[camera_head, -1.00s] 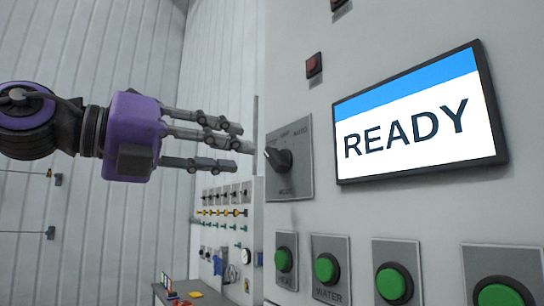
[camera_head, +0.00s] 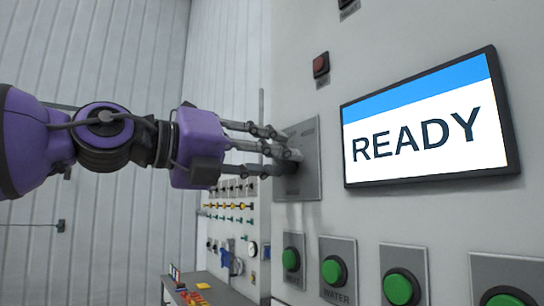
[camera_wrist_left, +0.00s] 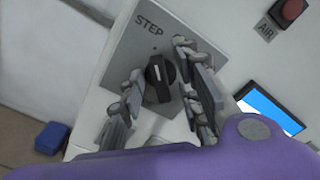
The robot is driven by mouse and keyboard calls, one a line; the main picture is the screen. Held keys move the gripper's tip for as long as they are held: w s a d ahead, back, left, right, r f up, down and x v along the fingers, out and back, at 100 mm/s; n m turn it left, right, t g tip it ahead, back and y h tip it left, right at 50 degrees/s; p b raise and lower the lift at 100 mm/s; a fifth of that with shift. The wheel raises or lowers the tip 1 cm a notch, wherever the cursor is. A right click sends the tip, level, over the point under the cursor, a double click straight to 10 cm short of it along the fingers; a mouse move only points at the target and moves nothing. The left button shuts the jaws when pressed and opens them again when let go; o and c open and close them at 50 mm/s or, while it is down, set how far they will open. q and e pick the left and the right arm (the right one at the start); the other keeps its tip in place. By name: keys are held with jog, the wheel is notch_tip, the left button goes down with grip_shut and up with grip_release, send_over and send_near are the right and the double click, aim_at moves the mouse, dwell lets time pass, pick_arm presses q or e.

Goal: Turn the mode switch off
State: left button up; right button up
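The mode switch is a black rotary knob (camera_wrist_left: 160,78) on a grey square plate (camera_head: 308,135), fixed to the pale panel. In the left wrist view the plate reads STEP above the knob, and a light mark shows on the knob's face. My left gripper (camera_head: 285,157) is at the plate. Its fingers stand on both sides of the knob, with a visible gap on each side, so it is open around the knob. In the head view the fingers mostly hide the knob. My right gripper is not in view.
A screen (camera_head: 430,130) reading READY is right of the plate. Green buttons (camera_head: 333,270) line the panel below. A red button (camera_head: 320,65) sits above. Another panel with several switches (camera_head: 232,207) stands behind, and a blue object (camera_wrist_left: 52,137) lies low in the wrist view.

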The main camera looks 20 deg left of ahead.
pick_arm(q)
jog(key=shift+c, duration=0.2)
grip_shut()
jog(key=shift+m, duration=0.3)
jog(key=m+b, duration=0.3)
jog(key=m, duration=0.5)
jog(key=shift+d, duration=0.2)
jog(key=shift+s, duration=0.1)
dwell(0.4)
jog(key=shift+o, duration=0.2)
grip_release()
